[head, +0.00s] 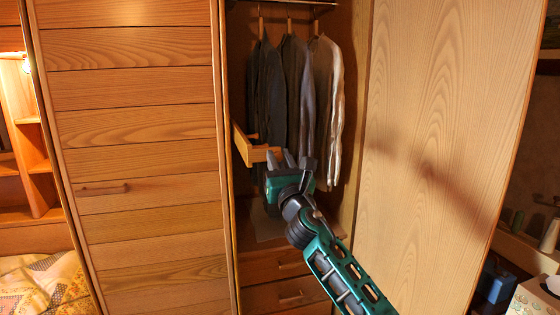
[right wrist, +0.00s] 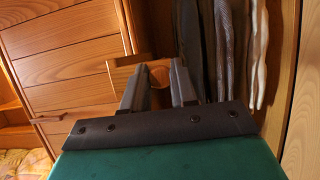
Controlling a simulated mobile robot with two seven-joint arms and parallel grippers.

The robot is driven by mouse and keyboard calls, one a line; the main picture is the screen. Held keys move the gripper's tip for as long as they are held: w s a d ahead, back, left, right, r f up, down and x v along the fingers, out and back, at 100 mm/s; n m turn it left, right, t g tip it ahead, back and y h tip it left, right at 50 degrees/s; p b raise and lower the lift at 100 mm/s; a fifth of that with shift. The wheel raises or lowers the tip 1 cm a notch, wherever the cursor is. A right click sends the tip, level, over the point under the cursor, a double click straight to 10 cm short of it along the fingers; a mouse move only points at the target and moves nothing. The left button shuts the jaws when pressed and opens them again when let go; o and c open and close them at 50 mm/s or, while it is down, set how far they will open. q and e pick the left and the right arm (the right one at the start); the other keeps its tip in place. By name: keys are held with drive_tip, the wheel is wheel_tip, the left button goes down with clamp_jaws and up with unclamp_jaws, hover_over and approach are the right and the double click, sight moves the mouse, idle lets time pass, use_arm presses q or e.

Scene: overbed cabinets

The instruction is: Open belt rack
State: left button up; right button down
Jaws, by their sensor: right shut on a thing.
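The belt rack (head: 259,154) is a light wooden piece at the left inside wall of the open wardrobe, in front of the hanging clothes. My right gripper (head: 289,160) reaches in from the lower right and its fingers are at the rack's front end. In the right wrist view the rack (right wrist: 126,78) shows beyond the fingers, and a rounded wooden part lies between the fingertips of the gripper (right wrist: 161,80). The gripper is shut on the rack; the exact contact is partly hidden by the fingers. My left gripper is not in view.
Several garments (head: 286,90) hang behind the rack. The open wardrobe door (head: 440,130) stands on the right, close to my right arm. A closed slatted door (head: 140,130) is on the left. Drawers (head: 275,265) lie below, and a bed (head: 45,285) is at lower left.

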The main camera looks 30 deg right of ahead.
drive_tip(key=c, duration=0.9)
unclamp_jaws()
drive_tip(key=b+v, duration=0.1)
drive_tip(key=v, duration=1.2)
